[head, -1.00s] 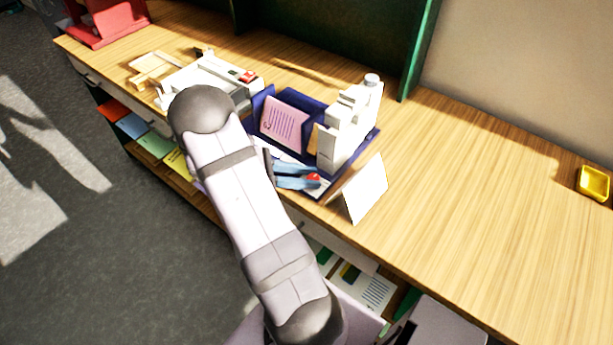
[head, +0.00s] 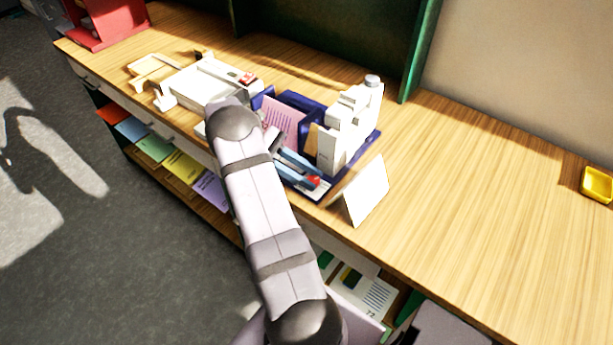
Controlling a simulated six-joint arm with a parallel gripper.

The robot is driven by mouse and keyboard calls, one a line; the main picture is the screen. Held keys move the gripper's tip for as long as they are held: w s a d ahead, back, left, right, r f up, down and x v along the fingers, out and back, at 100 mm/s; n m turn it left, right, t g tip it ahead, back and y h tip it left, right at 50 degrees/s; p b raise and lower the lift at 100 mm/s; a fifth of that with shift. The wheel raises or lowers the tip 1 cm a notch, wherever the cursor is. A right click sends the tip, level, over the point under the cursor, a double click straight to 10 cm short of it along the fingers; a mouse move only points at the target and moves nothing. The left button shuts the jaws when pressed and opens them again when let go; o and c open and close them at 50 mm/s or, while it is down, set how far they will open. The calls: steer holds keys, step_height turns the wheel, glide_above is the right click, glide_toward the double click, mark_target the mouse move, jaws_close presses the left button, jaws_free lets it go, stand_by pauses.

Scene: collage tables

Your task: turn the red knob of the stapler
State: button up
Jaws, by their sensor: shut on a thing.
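The red knob (head: 314,181) is a small red spot at the front of a dark blue tray (head: 370,143). My gripper (head: 310,178) has two light blue fingers that reach down to the right from a dark wrist part. Their tips are at the knob, one on each side, and are shut on it. Part of the knob is hidden between them. A tall white device (head: 345,130) with a grey round top stands on the tray just behind. I cannot tell clearly which body the knob belongs to. My arm hides part of the front table edge.
A pink sheet (head: 282,120) stands in a dark blue holder left of the white device. A white folded card (head: 366,190) stands close right of the knob. Another white device (head: 205,85) with a red part is further left. The table's right side is clear except for a yellow dish (head: 595,184).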

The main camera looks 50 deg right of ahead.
stand_by(0.4)
steer(key=o, duration=1)
steer(key=shift+w, duration=0.1)
steer(key=shift+w+a+r+b, duration=0.2)
steer(key=shift+w+b, duration=0.15)
steer(key=shift+w, duration=0.2)
steer(key=v, duration=0.4)
steer(key=shift+s+d+r, duration=0.1)
steer(key=shift+r, duration=0.2)
steer(key=w+p, duration=0.1)
steer(key=p, duration=0.4)
steer(key=shift+r, duration=0.3)
steer(key=shift+w+p, duration=0.3)
steer(key=shift+p, duration=0.95)
steer(key=shift+a, duration=0.25)
